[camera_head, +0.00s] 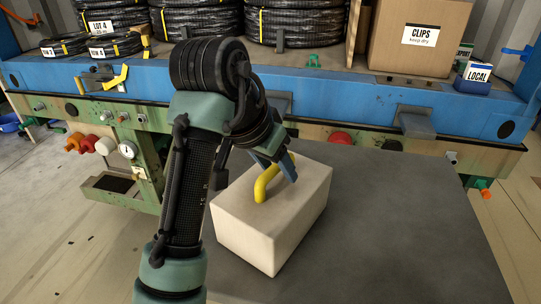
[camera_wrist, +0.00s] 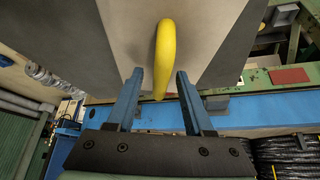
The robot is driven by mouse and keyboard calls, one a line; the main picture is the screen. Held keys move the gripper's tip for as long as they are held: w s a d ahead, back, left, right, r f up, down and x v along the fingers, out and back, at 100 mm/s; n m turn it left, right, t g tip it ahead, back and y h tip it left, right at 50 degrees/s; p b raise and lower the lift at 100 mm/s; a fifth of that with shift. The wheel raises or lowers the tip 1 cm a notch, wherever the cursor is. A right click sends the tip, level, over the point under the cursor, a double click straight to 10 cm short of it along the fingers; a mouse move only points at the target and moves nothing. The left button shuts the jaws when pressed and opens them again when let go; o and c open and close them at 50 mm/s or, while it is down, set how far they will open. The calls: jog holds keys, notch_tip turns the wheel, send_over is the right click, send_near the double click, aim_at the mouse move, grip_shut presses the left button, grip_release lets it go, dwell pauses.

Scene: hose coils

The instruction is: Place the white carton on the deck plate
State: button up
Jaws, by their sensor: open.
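The white carton (camera_head: 262,225), an off-white block with a yellow arched handle (camera_head: 266,184) on top, stands on a dark grey flat surface (camera_head: 400,225), which looks like the deck plate; I cannot tell for certain. My gripper (camera_head: 281,172) has blue fingers and is open at the handle, over the carton's top. In the wrist view, the carton (camera_wrist: 210,45) fills the upper middle, and the yellow handle (camera_wrist: 165,50) lies between the two open fingers (camera_wrist: 160,76), with a gap on each side. My arm hides part of the carton's surroundings in the head view.
Behind is a blue-edged bench (camera_head: 150,83) with black hose coils (camera_head: 300,22), a cardboard CLIPS box (camera_head: 412,35) and a small blue-and-white LOCAL box (camera_head: 473,78). Valves and a gauge (camera_head: 128,150) stick out at its left front. The grey surface is clear right of the carton.

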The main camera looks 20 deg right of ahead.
jog(key=b+v, duration=0.2)
jog(key=v, duration=1)
jog(key=w+d+r+n+t+h, duration=0.2)
jog(key=w+d+r+t+h, duration=0.25)
jog(key=r+t, duration=0.45)
jog(key=s+a+r+n+t+y, duration=0.9)
jog(key=s+a+r+t, duration=0.3)
jog(key=a+t, duration=0.3)
jog(key=shift+s+a+r, duration=0.2)
jog(key=shift+s+a, duration=0.05)
jog(key=shift+s, duration=0.65)
jog(key=shift+y, duration=0.25)
